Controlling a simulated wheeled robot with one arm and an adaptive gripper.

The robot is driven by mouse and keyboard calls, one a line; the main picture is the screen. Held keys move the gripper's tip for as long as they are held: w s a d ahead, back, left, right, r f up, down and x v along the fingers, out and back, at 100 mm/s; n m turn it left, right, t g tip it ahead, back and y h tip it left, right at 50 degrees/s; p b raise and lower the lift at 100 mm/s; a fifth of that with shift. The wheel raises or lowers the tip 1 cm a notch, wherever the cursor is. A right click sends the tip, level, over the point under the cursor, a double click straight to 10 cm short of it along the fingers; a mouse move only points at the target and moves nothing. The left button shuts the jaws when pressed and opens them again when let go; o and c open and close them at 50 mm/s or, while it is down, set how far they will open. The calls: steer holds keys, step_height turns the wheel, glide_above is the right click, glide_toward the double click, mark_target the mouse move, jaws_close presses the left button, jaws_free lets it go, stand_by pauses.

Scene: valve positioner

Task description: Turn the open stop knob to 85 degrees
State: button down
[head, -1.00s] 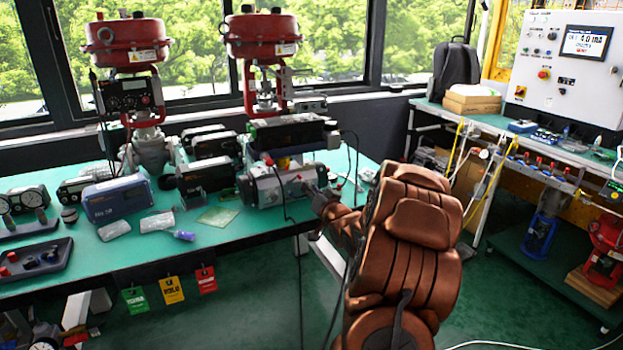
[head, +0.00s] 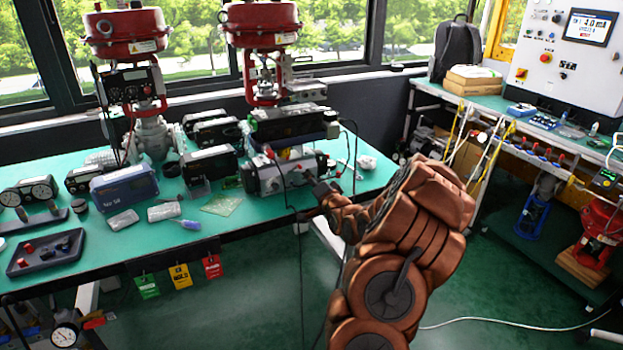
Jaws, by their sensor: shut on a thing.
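The valve positioner assembly stands at the table's middle, under the right red actuator (head: 261,22). Its grey cylinder (head: 264,181) has small fittings on the front, and a dark box (head: 290,124) sits above it. My gripper (head: 305,211) is at the lower right front of the cylinder, near the table's front edge. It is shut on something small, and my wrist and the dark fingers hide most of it. I cannot make out the open stop knob or its angle, nor whether the gripper touches the cylinder.
A blue box (head: 124,192), dark positioner units (head: 209,169) and a tray with knobs (head: 45,254) lie to the left on the green table (head: 180,258). A black cable hangs by my gripper. The control panel (head: 565,62) stands at right.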

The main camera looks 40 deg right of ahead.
stand_by(0.3)
steer(key=c, duration=1)
jaws_free()
steer(key=shift+v, duration=6)
